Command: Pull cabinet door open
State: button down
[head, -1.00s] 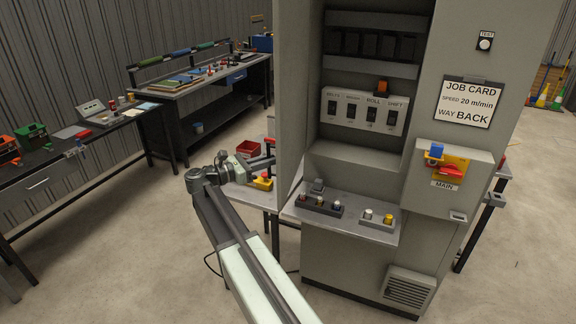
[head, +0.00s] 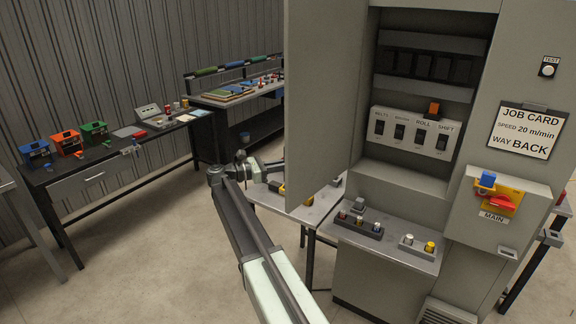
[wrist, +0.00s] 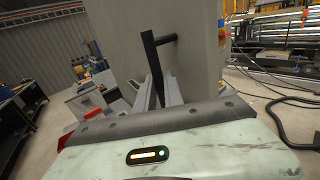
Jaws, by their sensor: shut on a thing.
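The grey cabinet door (head: 325,100) stands open at the left side of the cabinet (head: 515,60), its inner face towards the head camera. In the wrist view the door's outer face (wrist: 200,60) fills the upper middle, with a black bar handle (wrist: 150,52) standing out from it. My gripper (wrist: 159,92) is shut on the handle. In the head view my arm reaches to the left of the door, and the door hides the gripper's fingers and the handle.
A shelf (head: 400,255) with buttons juts out below the cabinet opening. A low table (head: 300,212) stands behind the door. A workbench (head: 90,175) with coloured bins is at the left. Bare floor lies between.

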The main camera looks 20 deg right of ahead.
jog(key=shift+d, duration=0.1)
jog(key=c, duration=1.5)
grip_release()
jog(key=shift+w+d+f, duration=0.1)
jog(key=shift+d+f, duration=0.05)
jog(key=shift+o, duration=0.2)
jog(key=shift+a, duration=0.25)
jog(key=a, duration=0.7)
jog(key=shift+w+a, duration=0.3)
